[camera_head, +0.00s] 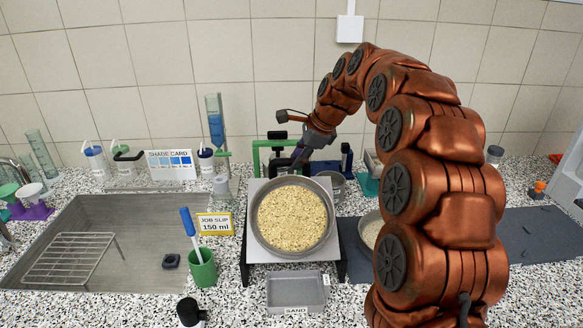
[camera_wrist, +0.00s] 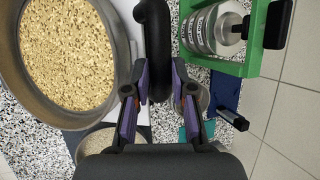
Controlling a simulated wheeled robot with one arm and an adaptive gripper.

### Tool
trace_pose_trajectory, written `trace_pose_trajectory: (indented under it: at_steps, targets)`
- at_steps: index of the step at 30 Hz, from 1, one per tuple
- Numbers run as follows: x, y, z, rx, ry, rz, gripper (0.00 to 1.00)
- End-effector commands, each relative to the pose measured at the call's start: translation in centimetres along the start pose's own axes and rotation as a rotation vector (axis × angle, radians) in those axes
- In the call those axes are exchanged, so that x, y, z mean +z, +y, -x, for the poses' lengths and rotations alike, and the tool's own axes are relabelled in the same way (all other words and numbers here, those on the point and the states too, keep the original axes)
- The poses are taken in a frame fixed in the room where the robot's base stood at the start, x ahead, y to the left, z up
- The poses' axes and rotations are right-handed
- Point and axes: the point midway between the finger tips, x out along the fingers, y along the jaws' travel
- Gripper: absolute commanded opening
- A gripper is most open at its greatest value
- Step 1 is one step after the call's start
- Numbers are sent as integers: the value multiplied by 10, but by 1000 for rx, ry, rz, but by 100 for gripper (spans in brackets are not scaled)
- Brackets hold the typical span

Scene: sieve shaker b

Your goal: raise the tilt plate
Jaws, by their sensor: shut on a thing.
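The tilt plate (camera_head: 258,250) is a pale square plate on a dark stand in the middle of the counter. It looks about flat. A round metal pan (camera_head: 292,217) full of pale grain sits on it, and the pan also shows at the left of the wrist view (camera_wrist: 72,60). My gripper (camera_head: 298,162) is at the plate's back edge. In the wrist view my gripper (camera_wrist: 157,95) has its purple-padded fingers on either side of a thick black handle (camera_wrist: 155,45), shut on it. The head view mostly hides this grip.
A green frame (camera_head: 258,155) with a metal cylinder stands behind the plate. An empty grey tray (camera_head: 297,290) lies in front. A sink (camera_head: 150,215), a green cup (camera_head: 203,270) and a job slip (camera_head: 215,224) are left. Another pan (camera_head: 370,230) is right, partly behind my arm.

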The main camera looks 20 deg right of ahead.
Motion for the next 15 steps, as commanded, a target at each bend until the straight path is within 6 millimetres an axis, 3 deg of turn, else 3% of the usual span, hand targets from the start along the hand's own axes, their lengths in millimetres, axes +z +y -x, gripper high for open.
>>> trace_pose_trajectory:
  at_steps: [15]
  targets:
    - [14,26,44,-193,0,74,0]
